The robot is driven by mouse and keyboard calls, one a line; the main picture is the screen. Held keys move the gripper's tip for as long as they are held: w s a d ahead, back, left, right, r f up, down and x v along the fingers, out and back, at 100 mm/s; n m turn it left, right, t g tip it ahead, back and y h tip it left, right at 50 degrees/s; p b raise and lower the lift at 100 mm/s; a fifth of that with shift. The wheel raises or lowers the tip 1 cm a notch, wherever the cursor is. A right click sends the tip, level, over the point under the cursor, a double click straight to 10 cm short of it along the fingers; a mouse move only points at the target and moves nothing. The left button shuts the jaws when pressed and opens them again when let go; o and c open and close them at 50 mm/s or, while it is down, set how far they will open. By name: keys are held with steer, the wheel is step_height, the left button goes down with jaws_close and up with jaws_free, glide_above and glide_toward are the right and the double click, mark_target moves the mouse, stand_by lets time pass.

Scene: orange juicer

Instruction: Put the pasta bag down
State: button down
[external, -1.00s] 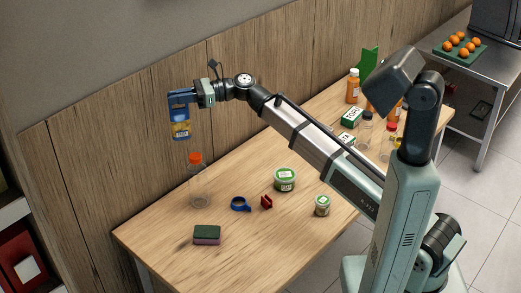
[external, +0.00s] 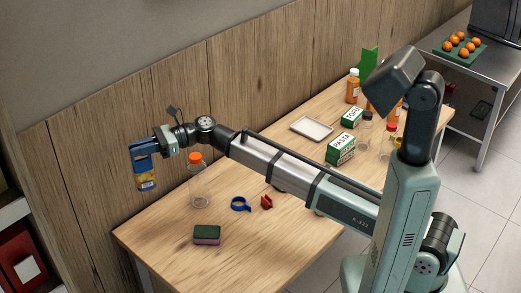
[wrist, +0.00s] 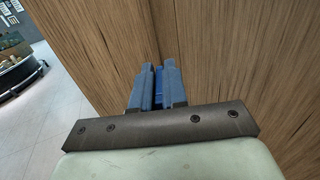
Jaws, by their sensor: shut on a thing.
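The pasta bag (external: 146,178), blue with a yellowish window, hangs upright below my gripper (external: 145,164) in the external view. My gripper is shut on its top. It is held in the air in front of the wood panel, past the left end of the table (external: 165,222) or above it; I cannot tell which. In the wrist view, the blue fingers of my gripper (wrist: 158,85) are close together with a darker blue strip between them. Most of the bag is hidden there.
A clear bottle with an orange cap (external: 198,185) stands right of the bag. A sponge (external: 206,235), a blue ring (external: 240,204) and a small red thing (external: 266,202) lie on the table. A grey tray (external: 311,128) and a pasta box (external: 341,150) are farther back. The near-left tabletop has bare room.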

step_height(320, 180, down, 20)
steer(key=shift+f, duration=0.2)
stand_by(0.6)
steer(key=shift+f, duration=0.15)
steer(key=c, duration=1.1)
jaws_free()
steer(key=shift+c, duration=0.2)
steer(key=w+d+r, duration=0.2)
steer(key=d+r, duration=0.2)
steer(key=r, duration=0.3)
steer(key=shift+d+r, duration=0.15)
steer(key=shift+d, duration=0.15)
